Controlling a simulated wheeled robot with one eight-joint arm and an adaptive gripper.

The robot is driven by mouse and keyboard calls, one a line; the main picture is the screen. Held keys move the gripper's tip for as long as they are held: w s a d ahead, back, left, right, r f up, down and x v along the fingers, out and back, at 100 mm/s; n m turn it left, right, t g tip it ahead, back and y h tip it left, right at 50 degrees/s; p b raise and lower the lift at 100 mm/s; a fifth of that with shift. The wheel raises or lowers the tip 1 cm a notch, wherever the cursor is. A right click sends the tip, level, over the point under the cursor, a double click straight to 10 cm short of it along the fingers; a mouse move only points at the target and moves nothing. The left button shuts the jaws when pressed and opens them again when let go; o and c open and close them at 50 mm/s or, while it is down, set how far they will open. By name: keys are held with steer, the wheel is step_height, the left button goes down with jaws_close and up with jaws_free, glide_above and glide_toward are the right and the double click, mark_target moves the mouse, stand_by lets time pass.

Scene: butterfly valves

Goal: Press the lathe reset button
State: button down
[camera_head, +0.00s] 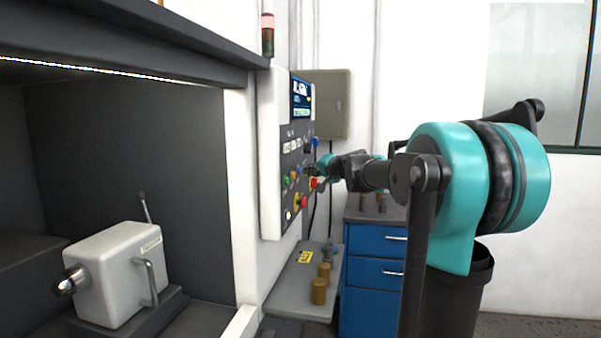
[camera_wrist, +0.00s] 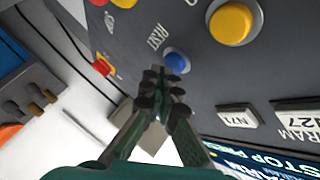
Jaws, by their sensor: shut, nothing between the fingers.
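The lathe's control panel (camera_head: 272,150) stands right of the open machine bay in the head view. In the head view my gripper (camera_head: 312,173) reaches the panel's right side and hides some of the controls there.
A larger yellow button (camera_wrist: 232,22) and a red control (camera_wrist: 102,67) are close by. White keys (camera_wrist: 237,117) and a display (camera_wrist: 265,162) lie below in the wrist view. A grey shelf (camera_head: 285,292) with small brass parts and a blue drawer cabinet (camera_head: 365,272) stand below the arm.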

steer(key=shift+w+a, duration=0.15)
steer(key=shift+a, duration=0.3)
stand_by(0.6)
steer(key=shift+d, duration=0.15)
stand_by(0.3)
steer(key=shift+s+d, duration=0.25)
steer(key=shift+d, duration=0.4)
steer(key=shift+d, duration=0.1)
steer(key=shift+s+d, duration=0.25)
steer(key=shift+d, duration=0.5)
steer(key=shift+s+d, duration=0.3)
steer(key=shift+d, duration=0.5)
steer(key=shift+s+d, duration=0.25)
steer(key=shift+d, duration=0.5)
